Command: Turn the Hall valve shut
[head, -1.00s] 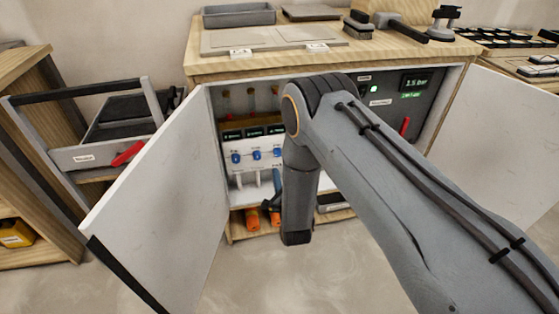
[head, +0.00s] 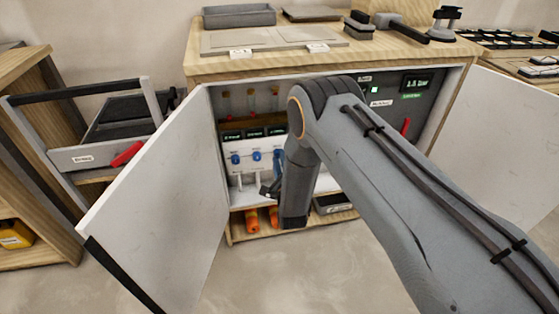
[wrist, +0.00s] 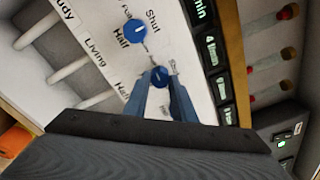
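The Hall valve is a small round blue knob (wrist: 160,76) with a pale mark, on a white panel in the wrist view. My gripper (wrist: 162,78) has two blue fingers whose tips lie on either side of this knob, with a gap between them. I cannot tell whether they touch it. Lettering beside the knob is partly covered by a finger. In the head view the Hall knob is largely hidden behind my gripper and arm. Another blue knob (wrist: 135,32), with Half and Shut printed around it, sits above it in the wrist view.
The white panel stands inside a cabinet (head: 330,60) with both doors open; the left door (head: 160,195) swings toward me. Green readouts (head: 255,133) sit above the knobs, pale pipes below. Orange cylinders (head: 252,220) lie on the lower shelf. A dark control panel (head: 410,92) is at right.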

